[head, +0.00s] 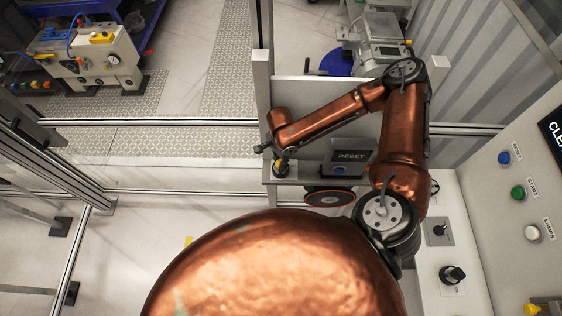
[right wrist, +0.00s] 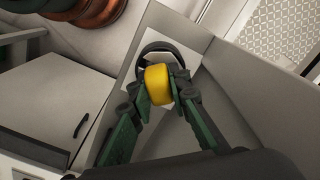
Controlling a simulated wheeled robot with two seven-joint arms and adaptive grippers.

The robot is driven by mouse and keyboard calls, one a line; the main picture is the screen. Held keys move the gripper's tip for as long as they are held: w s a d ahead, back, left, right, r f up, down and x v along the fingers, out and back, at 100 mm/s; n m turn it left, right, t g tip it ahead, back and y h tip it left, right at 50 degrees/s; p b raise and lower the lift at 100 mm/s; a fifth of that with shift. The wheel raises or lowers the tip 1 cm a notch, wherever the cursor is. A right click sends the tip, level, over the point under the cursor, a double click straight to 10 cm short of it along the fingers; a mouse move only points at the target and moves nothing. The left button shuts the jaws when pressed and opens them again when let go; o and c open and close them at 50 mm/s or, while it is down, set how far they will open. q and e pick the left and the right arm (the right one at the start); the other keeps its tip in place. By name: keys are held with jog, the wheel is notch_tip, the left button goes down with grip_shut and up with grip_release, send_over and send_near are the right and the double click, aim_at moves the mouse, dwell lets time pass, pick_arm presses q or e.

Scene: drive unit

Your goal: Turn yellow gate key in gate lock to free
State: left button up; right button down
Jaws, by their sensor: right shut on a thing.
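The yellow gate key (right wrist: 158,86) stands between the two fingertips of my right gripper (right wrist: 161,80) in the right wrist view. The gripper is shut on it from both sides. The black ring of the gate lock (right wrist: 152,47) shows just behind the key, on a pale plate. The key appears to sit in the lock, though its lower end is hidden. In the head view my right gripper (head: 279,160) points down at the lock on the ledge by the gate post, with only a little yellow of the key visible. My left gripper is not in view.
A grey RESET box (head: 350,156) with a blue button stands right of the lock, under my forearm. A vertical gate post (head: 262,95) rises close to the gripper. At the right, a panel (head: 490,130) carries blue, green and white buttons.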

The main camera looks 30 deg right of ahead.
jog(key=shift+m+p, duration=2.1)
jog(key=shift+p, duration=0.05)
jog(key=c, duration=1.7)
grip_release()
jog(key=shift+c, duration=0.2)
notch_tip(320, 180, up, 12)
